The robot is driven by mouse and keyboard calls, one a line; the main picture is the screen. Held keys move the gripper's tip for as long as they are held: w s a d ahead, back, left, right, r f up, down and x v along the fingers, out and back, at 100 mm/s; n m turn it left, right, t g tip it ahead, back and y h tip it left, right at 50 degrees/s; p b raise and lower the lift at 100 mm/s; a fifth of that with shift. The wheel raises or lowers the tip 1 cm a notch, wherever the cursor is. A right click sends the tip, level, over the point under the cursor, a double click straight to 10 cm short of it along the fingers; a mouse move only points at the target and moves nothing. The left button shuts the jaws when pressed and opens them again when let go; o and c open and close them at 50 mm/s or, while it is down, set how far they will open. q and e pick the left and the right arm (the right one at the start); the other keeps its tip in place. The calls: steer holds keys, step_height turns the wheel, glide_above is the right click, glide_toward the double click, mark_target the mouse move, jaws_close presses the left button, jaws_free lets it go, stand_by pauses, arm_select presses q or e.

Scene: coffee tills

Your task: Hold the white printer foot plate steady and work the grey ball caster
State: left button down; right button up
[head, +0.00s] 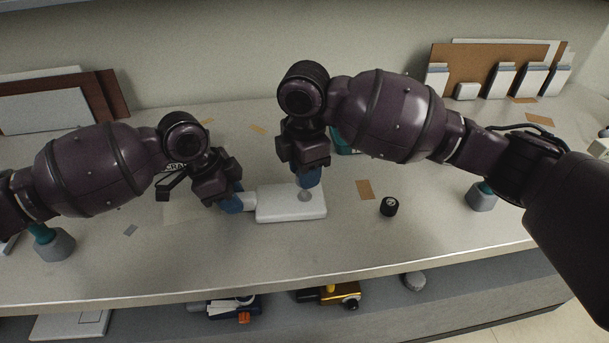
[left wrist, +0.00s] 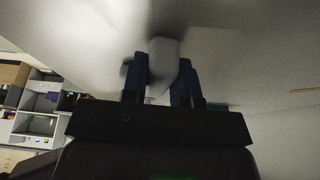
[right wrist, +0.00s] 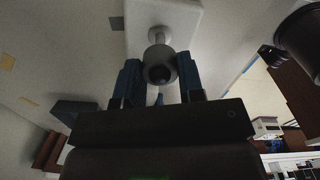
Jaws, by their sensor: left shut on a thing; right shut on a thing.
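The white printer foot plate (head: 285,208) lies flat on the counter in the middle of the head view. My left gripper (head: 238,203) is shut on the narrow tab at the plate's left end. The tab shows pale and blurred between the blue fingers in the left wrist view (left wrist: 164,62). The grey ball caster (right wrist: 158,64) stands on the plate on a short stem. My right gripper (head: 309,182) comes from above and is shut on the caster, its blue fingers on either side of the ball. In the head view the fingers hide most of the caster.
A small black cylinder (head: 389,206) stands right of the plate, near a tan paper piece (head: 365,189). A teal thing (head: 345,142) is partly hidden behind my right arm. Grey-based teal things stand at far left (head: 55,244) and right (head: 482,197). The counter before the plate is clear.

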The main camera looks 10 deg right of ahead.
steer(key=shift+r, duration=0.85)
steer(key=shift+r, duration=0.1)
steer(key=shift+r, duration=2.4)
arm_select(q)
steer(key=c, duration=0.8)
jaws_free()
steer(key=v, duration=1.2)
